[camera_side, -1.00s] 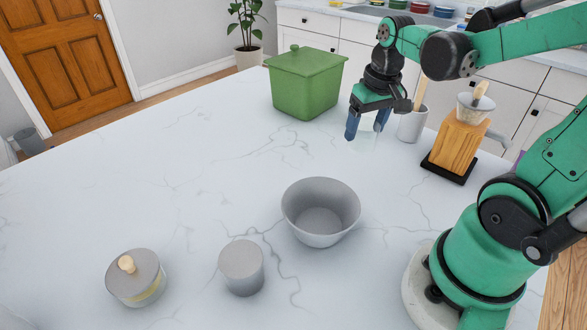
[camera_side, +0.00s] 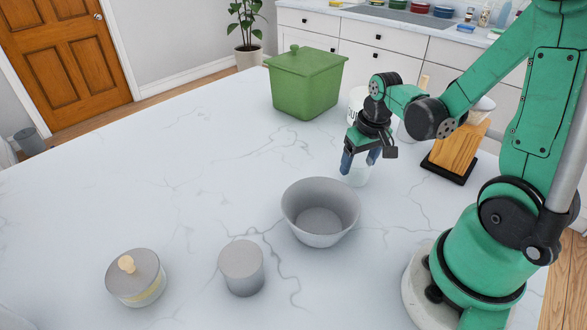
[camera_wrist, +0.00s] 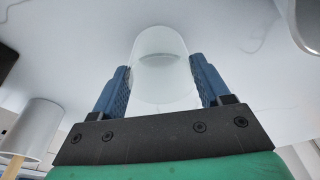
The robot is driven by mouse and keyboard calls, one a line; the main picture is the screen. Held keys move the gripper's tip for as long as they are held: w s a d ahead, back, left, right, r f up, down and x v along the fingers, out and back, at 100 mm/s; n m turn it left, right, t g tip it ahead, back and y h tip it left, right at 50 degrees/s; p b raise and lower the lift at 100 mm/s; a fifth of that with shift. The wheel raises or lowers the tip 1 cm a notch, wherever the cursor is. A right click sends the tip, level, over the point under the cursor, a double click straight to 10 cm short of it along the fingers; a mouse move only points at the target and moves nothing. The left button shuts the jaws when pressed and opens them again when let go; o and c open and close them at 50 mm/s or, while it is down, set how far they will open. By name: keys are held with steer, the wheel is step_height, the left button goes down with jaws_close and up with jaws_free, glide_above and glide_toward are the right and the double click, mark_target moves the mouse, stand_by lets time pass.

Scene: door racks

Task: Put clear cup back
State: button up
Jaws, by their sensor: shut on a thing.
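The clear cup (camera_wrist: 162,68) is between the two blue fingers of my gripper (camera_wrist: 163,85), which are shut on its sides. In the side view the clear cup (camera_side: 356,172) is faint, just behind the grey bowl, and partly hidden by my gripper (camera_side: 360,165). I cannot tell whether its base touches the marble counter (camera_side: 180,190).
A grey bowl (camera_side: 320,222) stands just in front of my gripper. A grey cylinder (camera_side: 241,270) and a lidded jar (camera_side: 135,278) are nearer the front. A green lidded box (camera_side: 304,85) is behind, and a wooden stand (camera_side: 456,153) is to the right. The left counter is clear.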

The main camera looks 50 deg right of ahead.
mark_target(362, 182)
steer(key=shift+f, duration=0.1)
steer(key=o, duration=1.4)
steer(key=shift+c, duration=0.2)
step_height(362, 182, up, 12)
steer(key=s, duration=0.2)
steer(key=w+a+n+t, duration=0.3)
steer(key=a+n+t, duration=0.1)
steer(key=a, duration=0.8)
steer(key=shift+w+f+t+y, duration=0.25)
steer(key=shift+f+t, duration=0.2)
steer(key=shift+t, duration=0.35)
